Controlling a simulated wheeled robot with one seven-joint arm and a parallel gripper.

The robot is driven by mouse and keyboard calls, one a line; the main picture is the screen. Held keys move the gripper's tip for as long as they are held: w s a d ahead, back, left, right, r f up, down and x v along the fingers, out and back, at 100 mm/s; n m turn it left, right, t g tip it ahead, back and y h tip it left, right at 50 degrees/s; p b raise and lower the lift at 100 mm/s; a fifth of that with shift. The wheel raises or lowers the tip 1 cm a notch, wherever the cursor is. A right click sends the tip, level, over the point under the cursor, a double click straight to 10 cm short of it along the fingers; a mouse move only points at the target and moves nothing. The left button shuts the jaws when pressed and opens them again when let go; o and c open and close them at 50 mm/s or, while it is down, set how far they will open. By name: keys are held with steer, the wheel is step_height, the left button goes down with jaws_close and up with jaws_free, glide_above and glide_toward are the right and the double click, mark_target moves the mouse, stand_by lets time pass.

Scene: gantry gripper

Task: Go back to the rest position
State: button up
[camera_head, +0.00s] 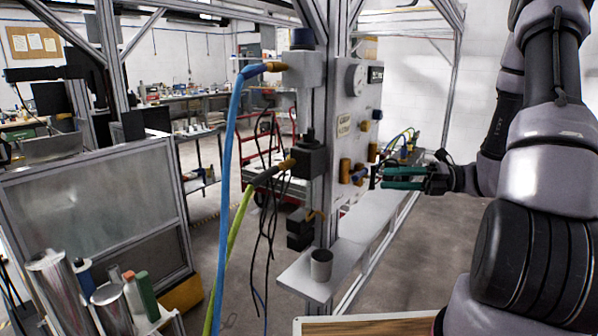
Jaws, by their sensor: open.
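My gripper (388,178) is at the right of centre, at the end of my arm, which comes in from the right edge. Its green fingers point left and are open, with nothing visible between them. The fingertips are close to the right side of a pale panel (352,110) with a round gauge, a small display and several brass fittings. I cannot tell whether the fingertips touch a fitting.
A metal post (330,200) carries the panel, with a blue hose (228,150) and dark cables hanging left. A grey cup (321,265) stands on a shelf (345,262). A wooden board (370,325) lies at the bottom. Open floor (420,255) shows below my arm.

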steer(key=s+a+r+n+g+h, duration=0.4)
steer(key=s+r+n+h, duration=0.4)
steer(key=n, duration=0.8)
steer(key=s+d+r+n+t+h, duration=0.2)
steer(key=r+n+t+h, duration=0.1)
steer(key=r+n+t, duration=0.1)
steer(key=s+d+r+n+t+h, duration=0.1)
steer(key=s+r+n+t+h, duration=0.2)
steer(key=r+n, duration=0.4)
steer(key=shift+d+n+t+h, duration=0.35)
steer(key=shift+n+t+h, duration=0.3)
steer(key=shift+t, duration=0.25)
